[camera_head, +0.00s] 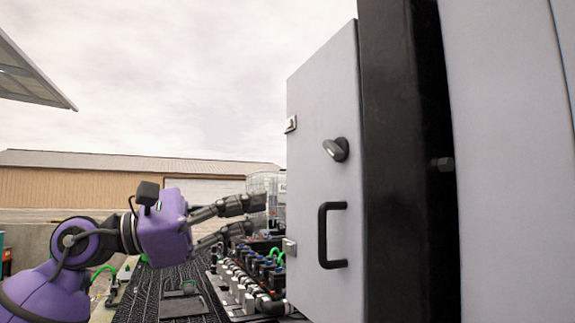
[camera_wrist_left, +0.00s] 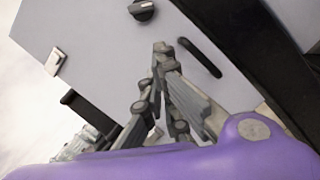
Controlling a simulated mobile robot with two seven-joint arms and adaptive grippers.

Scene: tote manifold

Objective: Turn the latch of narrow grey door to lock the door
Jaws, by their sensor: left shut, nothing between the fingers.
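The narrow grey door (camera_head: 312,195) stands upright at the right of the head view, and its face also shows in the left wrist view (camera_wrist_left: 100,45). Its dark knob-like latch (camera_head: 337,149) sits on the upper middle of the face, above a black bar handle (camera_head: 329,235). The latch appears at the top edge of the left wrist view (camera_wrist_left: 142,10), the handle right of the fingertips (camera_wrist_left: 200,57). My left gripper (camera_head: 257,214) is left of the door, apart from latch and handle. Its fingers (camera_wrist_left: 162,50) are shut and empty. My right gripper is out of view.
A black frame (camera_head: 400,160) and a wide grey panel (camera_head: 510,150) stand right of the door. Below my left gripper is a manifold with several fittings (camera_head: 250,280). A clear container (camera_head: 270,185) stands behind the fingers.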

